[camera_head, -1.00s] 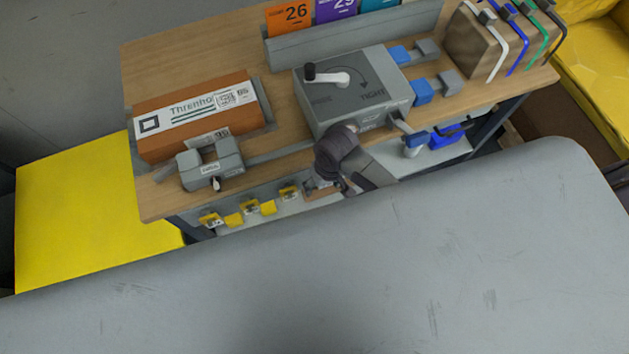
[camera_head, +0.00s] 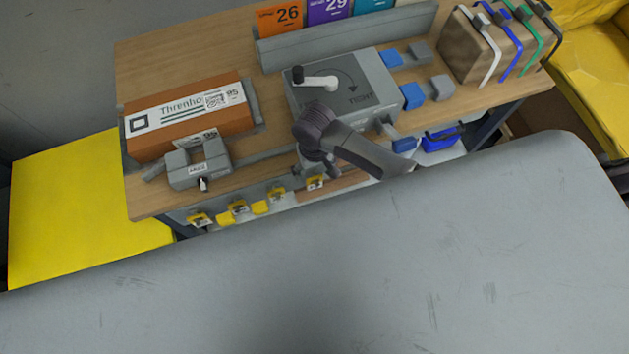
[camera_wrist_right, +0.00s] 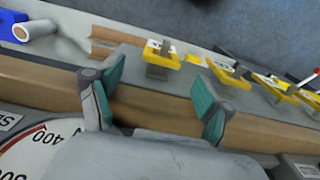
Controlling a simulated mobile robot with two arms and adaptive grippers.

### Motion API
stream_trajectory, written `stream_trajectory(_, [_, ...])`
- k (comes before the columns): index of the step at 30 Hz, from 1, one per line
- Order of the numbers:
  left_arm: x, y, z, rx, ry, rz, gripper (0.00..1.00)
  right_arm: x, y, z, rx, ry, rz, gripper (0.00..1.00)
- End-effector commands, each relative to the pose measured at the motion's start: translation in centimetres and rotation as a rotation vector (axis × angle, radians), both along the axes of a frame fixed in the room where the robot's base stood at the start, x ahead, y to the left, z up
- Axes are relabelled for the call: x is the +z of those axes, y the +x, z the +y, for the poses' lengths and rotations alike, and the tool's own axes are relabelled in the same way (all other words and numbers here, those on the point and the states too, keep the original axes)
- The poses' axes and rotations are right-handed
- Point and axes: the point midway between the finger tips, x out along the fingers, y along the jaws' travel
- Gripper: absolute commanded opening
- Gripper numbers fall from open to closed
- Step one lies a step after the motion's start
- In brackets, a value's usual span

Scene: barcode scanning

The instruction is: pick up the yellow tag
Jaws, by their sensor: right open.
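Several yellow tags sit in a row along the shelf below the tabletop's front edge. My left gripper is not in view.
The wooden table edge (camera_wrist_right: 150,112) crosses close beneath the fingers. On the tabletop (camera_head: 180,60) stand a grey crank box (camera_head: 360,85), a brown labelled box (camera_head: 190,115) and a grey clamp-like block (camera_head: 198,165). Blue pieces (camera_head: 440,140) lie on the shelf's right.

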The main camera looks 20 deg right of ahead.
Motion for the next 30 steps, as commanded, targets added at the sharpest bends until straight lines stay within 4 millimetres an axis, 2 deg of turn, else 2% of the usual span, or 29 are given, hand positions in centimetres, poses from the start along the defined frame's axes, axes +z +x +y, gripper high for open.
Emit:
stream_trajectory(5, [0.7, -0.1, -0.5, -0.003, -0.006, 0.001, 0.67, -2.6, -0.5, 0.0, 0.001, -0.002, 0.004, 0.79])
stream_trajectory(9, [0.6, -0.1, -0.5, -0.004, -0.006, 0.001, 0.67, -4.3, -0.4, 0.0, 0.001, -0.002, 0.002, 0.79])
stream_trajectory(18, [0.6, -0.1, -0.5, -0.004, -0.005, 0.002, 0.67, -4.7, -0.4, 0.0, 0.001, 0.0, 0.0, 0.78])
stream_trajectory(27, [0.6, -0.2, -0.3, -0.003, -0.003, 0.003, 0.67, -4.7, -0.4, 0.0, 0.001, 0.0, 0.0, 0.28])
stream_trajectory(30, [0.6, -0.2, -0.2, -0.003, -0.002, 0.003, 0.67, -4.7, -0.4, 0.0, 0.001, 0.0, 0.0, 0.28])
